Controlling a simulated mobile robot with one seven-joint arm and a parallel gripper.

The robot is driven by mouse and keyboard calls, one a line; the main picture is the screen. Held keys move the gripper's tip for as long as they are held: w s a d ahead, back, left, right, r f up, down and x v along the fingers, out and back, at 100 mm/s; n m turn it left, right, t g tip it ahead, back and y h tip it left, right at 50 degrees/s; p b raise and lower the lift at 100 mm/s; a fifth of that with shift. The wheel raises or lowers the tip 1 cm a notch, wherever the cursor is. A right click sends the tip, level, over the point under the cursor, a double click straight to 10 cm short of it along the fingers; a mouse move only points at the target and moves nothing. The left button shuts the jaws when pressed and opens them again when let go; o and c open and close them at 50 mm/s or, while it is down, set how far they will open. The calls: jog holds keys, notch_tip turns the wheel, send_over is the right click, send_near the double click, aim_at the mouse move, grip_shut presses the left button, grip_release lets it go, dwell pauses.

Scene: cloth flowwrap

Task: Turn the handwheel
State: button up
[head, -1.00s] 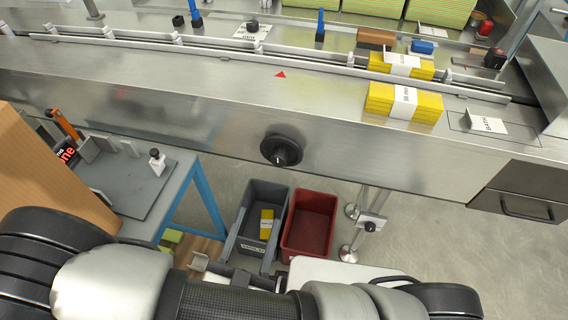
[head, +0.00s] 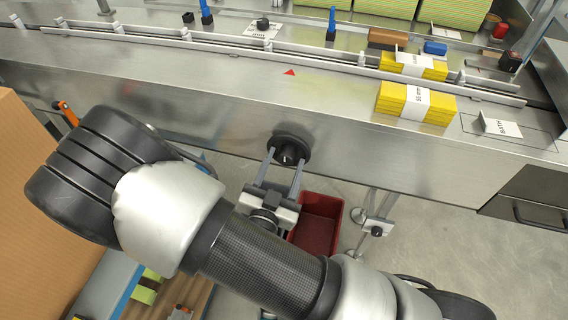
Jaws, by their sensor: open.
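The black handwheel (head: 291,148) is a round knob on the front face of the steel conveyor frame, with a light mark at its centre. My gripper (head: 284,160) is in front of it, coming from below. Its two grey fingers are apart and point up at the hub, one on the left and one on the right. I cannot tell whether the fingertips touch the wheel. A red triangle (head: 290,72) is on the steel top above the wheel.
Yellow banded stacks (head: 416,103) lie on the conveyor top (head: 190,85) to the right, near a white tent card (head: 497,125). A red bin (head: 318,222) is on the floor below. A cardboard box (head: 40,200) stands at the left. A drawer handle (head: 535,213) is at lower right.

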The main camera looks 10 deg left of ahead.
jog(key=shift+w, duration=0.15)
jog(key=c, duration=1)
jog(key=shift+c, duration=0.2)
